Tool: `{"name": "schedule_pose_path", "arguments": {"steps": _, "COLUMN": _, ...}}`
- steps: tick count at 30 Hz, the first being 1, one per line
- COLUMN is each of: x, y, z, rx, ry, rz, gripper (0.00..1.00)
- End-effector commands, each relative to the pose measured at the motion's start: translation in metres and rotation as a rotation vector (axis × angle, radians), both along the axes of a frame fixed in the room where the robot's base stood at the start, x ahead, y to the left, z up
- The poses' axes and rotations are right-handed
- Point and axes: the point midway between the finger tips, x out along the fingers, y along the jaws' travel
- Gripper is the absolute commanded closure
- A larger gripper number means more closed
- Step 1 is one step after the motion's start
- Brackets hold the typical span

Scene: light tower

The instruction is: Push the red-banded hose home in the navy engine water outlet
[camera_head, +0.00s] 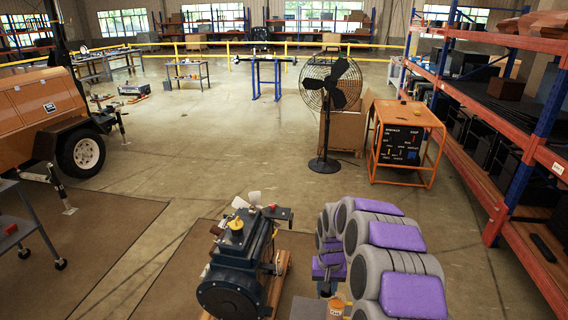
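The navy engine (240,262) stands on a wooden pallet at the bottom middle, with a yellow cap and pale and brown fittings on top. I cannot make out its water outlet or a red-banded hose at this size. My grey and purple arm curves down just right of the engine. My gripper (328,272) seems to be at its low end, close to the engine's right side; its fingers are too small and hidden to read. I cannot tell whether it touches or holds anything.
A small orange and white item (335,307) is below my gripper. A black fan (328,90) and an orange-framed control box (402,140) stand behind. Shelving (510,150) lines the right; an orange trailer (40,110) and grey cart (22,232) are left. The middle floor is clear.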

Motion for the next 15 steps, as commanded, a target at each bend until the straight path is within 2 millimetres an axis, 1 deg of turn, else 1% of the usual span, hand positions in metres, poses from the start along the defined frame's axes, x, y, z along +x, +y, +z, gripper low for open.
{"name": "schedule_pose_path", "arguments": {"steps": 1, "x": -0.007, "y": -0.003, "z": 0.013, "rx": 0.001, "ry": -0.001, "rz": 0.008, "gripper": 1.00}}
{"name": "schedule_pose_path", "arguments": {"steps": 3, "x": -0.017, "y": -0.006, "z": 0.029, "rx": 0.001, "ry": -0.002, "rz": 0.021, "gripper": 1.00}}
{"name": "schedule_pose_path", "arguments": {"steps": 7, "x": -0.034, "y": -0.010, "z": 0.051, "rx": 0.001, "ry": 0.000, "rz": 0.045, "gripper": 1.00}}
{"name": "schedule_pose_path", "arguments": {"steps": 9, "x": -0.042, "y": -0.011, "z": 0.060, "rx": 0.000, "ry": 0.002, "rz": 0.057, "gripper": 1.00}}
{"name": "schedule_pose_path", "arguments": {"steps": 12, "x": -0.049, "y": -0.012, "z": 0.068, "rx": 0.000, "ry": 0.005, "rz": 0.070, "gripper": 1.00}}
{"name": "schedule_pose_path", "arguments": {"steps": 15, "x": -0.053, "y": -0.012, "z": 0.072, "rx": 0.000, "ry": 0.004, "rz": 0.077, "gripper": 1.00}}
